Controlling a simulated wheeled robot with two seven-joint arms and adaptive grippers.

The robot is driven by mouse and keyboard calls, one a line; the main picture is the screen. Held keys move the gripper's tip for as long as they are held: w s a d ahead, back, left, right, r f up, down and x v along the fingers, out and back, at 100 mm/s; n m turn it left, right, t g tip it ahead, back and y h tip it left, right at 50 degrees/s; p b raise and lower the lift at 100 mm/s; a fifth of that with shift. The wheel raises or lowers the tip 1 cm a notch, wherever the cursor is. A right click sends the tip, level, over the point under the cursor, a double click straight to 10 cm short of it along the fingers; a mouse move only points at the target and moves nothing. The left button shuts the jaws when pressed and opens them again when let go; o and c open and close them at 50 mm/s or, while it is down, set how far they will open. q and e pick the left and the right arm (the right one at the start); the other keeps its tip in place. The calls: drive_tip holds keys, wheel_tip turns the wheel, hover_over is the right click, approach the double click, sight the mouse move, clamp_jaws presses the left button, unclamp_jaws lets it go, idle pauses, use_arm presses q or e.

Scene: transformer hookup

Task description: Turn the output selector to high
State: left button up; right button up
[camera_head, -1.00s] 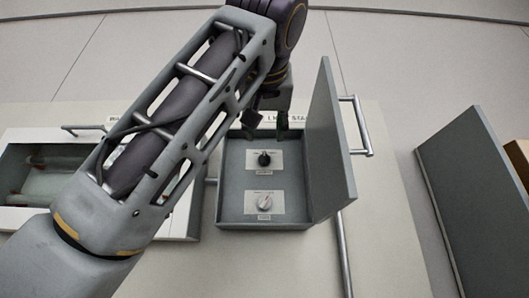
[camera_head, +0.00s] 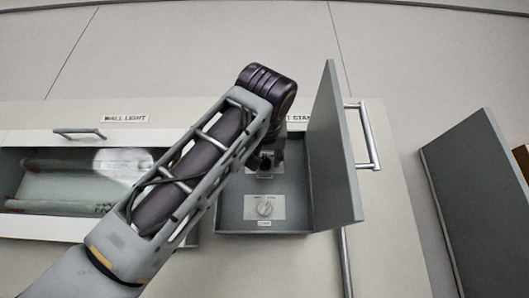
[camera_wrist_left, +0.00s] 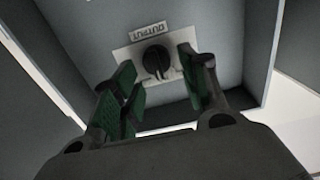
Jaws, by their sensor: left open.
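The output selector (camera_wrist_left: 157,61) is a black round knob on a pale plate, with an "OUTPUT" label beside it in the left wrist view. In the head view the knob (camera_head: 265,160) sits in the upper part of the open grey box (camera_head: 232,212), partly covered by my left gripper and arm. My left gripper (camera_wrist_left: 155,82) is open, its green-padded fingers on either side of the knob; I cannot tell whether they touch it. My right gripper is out of view.
The box's open door (camera_head: 333,150) stands upright on the right. A metal handle (camera_head: 366,135) is beyond it. A glass-fronted wall light (camera_head: 65,185) is on the left.

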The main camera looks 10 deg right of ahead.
use_arm(q)
drive_tip(key=shift+w+d, duration=0.1)
drive_tip(key=shift+w, duration=0.55)
drive_tip(key=shift+c, duration=0.2)
drive_tip(key=c, duration=0.8)
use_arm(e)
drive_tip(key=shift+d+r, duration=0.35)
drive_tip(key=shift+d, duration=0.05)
